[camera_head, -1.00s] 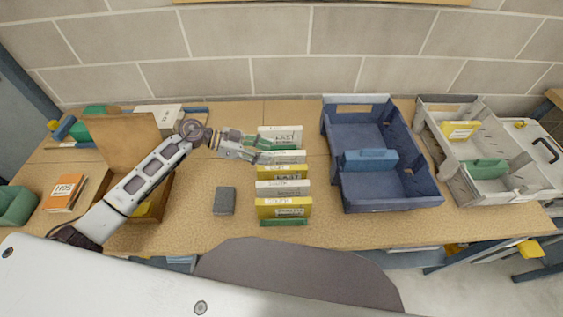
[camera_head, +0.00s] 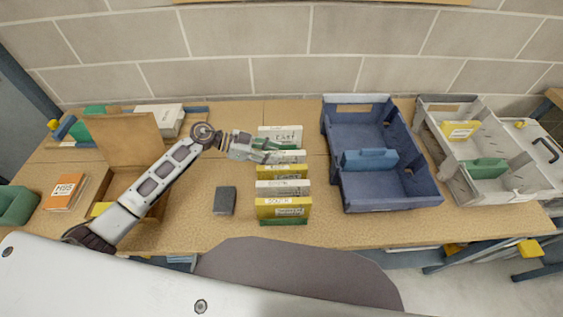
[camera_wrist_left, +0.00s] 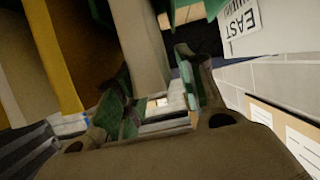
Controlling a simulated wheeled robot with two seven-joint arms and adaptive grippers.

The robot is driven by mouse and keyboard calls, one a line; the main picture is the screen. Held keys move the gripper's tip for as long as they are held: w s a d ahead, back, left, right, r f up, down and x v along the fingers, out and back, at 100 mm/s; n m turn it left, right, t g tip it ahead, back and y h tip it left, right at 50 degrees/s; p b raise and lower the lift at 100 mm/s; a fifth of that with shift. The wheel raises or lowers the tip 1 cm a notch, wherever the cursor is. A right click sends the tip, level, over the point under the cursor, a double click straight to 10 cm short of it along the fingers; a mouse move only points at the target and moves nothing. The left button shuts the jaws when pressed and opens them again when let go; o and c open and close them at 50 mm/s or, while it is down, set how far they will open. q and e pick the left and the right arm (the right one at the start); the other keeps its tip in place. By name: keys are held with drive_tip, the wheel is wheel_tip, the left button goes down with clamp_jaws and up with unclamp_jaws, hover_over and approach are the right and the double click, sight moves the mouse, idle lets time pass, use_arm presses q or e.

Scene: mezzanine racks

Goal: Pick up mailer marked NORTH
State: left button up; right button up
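A row of upright mailers stands mid-table. At its back is a white mailer (camera_head: 283,132) marked EAST, its label also readable in the wrist view (camera_wrist_left: 243,22). Further forward are a white one (camera_head: 284,155), a yellow one (camera_head: 285,171), another white one (camera_head: 283,188) and a front yellow one (camera_head: 284,208). I cannot read NORTH on any of them. My left gripper (camera_head: 264,150) is at the back of the row, beside the EAST mailer. In the wrist view its fingers (camera_wrist_left: 158,98) are apart, with no clear grip on anything. My right gripper is out of view.
A blue tray (camera_head: 427,190) with a divider and a grey tray (camera_head: 452,180) stand to the right. A small dark grey block (camera_head: 225,200) lies left of the row. An open brown box (camera_head: 125,140) stands under my left arm, with an orange item (camera_head: 66,192) beside it.

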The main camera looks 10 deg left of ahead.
use_arm(q)
clamp_jaws()
drive_tip(key=shift+r, duration=0.55)
wheel_tip(320, 180, up, 11)
drive_tip(key=s+a, duration=0.1)
drive_tip(key=a, duration=0.8)
drive_tip(key=s+a+b, duration=0.1)
drive_tip(key=s+a, duration=0.1)
drive_tip(key=a, duration=0.6)
drive_tip(key=shift+s+a, duration=0.3)
drive_tip(key=shift+a, duration=0.05)
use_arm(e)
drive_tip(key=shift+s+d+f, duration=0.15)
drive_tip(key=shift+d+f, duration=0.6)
